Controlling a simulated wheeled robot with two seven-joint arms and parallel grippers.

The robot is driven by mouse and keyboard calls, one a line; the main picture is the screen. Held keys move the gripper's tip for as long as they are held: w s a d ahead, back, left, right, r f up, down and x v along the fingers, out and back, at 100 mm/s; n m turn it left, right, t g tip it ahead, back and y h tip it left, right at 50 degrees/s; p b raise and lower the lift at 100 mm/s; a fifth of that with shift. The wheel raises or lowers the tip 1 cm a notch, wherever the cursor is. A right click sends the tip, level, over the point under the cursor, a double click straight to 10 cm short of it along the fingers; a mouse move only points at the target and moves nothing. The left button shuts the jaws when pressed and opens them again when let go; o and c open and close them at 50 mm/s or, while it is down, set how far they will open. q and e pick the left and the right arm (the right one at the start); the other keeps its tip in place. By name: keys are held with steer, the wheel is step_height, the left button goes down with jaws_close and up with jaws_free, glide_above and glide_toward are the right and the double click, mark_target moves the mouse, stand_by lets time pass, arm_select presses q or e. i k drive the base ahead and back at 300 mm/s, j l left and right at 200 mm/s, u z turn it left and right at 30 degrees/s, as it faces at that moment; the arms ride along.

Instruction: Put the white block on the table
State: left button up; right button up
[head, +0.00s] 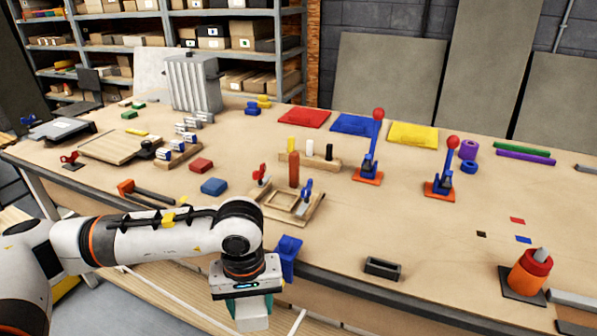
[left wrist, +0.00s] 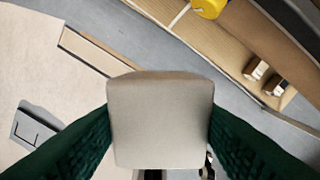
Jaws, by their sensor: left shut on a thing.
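The white block (left wrist: 160,118) is pinched between the dark green finger pads of my left gripper in the left wrist view. In the head view the block (head: 251,316) hangs below my left gripper (head: 250,306), near the bottom edge. The gripper is shut on it and is in front of the table's near edge, with the floor and a lower shelf seen behind it. The wooden table (head: 440,238) fills the middle of the head view. My right gripper is not in view.
A blue clamp-like part (head: 288,257) sits at the table's near edge, close to my left gripper. A dark open tray (head: 382,268) lies near the front edge. A wooden frame (head: 290,205) and red-knobbed levers (head: 440,187) stand farther back. Bare tabletop lies around the tray.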

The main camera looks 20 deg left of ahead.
mark_target(377, 240)
steer(key=l, duration=0.7)
steer(key=i+l, duration=0.1)
steer(key=l, duration=0.65)
steer(key=i+l, duration=0.15)
steer(key=i, duration=0.35)
